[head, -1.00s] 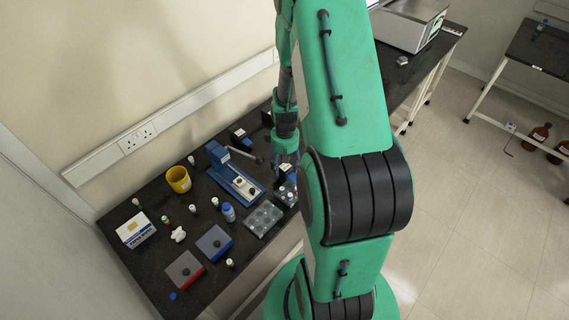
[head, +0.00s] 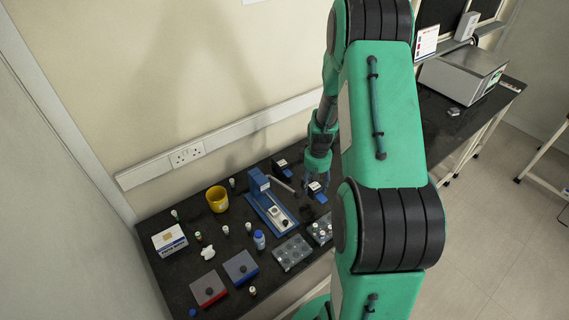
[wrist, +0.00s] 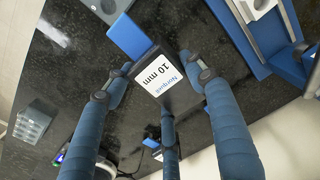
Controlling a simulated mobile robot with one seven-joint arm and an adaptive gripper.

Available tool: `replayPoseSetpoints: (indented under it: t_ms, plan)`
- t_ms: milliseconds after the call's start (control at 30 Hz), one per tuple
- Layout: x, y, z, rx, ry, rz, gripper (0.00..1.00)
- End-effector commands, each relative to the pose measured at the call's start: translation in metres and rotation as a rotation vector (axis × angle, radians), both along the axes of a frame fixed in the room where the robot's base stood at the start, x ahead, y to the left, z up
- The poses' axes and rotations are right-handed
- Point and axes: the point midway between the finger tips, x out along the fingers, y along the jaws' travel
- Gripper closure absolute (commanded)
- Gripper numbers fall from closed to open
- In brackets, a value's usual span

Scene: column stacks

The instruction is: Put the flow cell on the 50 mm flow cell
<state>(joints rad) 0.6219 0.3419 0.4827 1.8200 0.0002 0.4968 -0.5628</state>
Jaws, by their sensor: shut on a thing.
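A flow cell (wrist: 157,74) with a white label reading "10 mm", a black body and a blue end is between the fingers of my gripper (wrist: 160,93) in the wrist view. My gripper (head: 318,177) is shut on it, and its label (head: 314,187) shows below the fingers in the head view. Another dark block with a white label (head: 281,163) stands on the bench up and left of my gripper. A similar labelled block (wrist: 153,142) is partly hidden behind a finger in the wrist view. I cannot read either block's label.
A blue-and-white instrument (head: 270,206) with a lever stands left of my gripper.

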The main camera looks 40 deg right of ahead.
Motion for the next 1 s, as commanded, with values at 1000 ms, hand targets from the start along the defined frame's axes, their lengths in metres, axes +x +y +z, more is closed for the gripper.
replayPoseSetpoints:
  t_ms: [1000]
  plan:
    - [0.232,-0.015,0.081,0.000,-0.001,0.057,0.79]
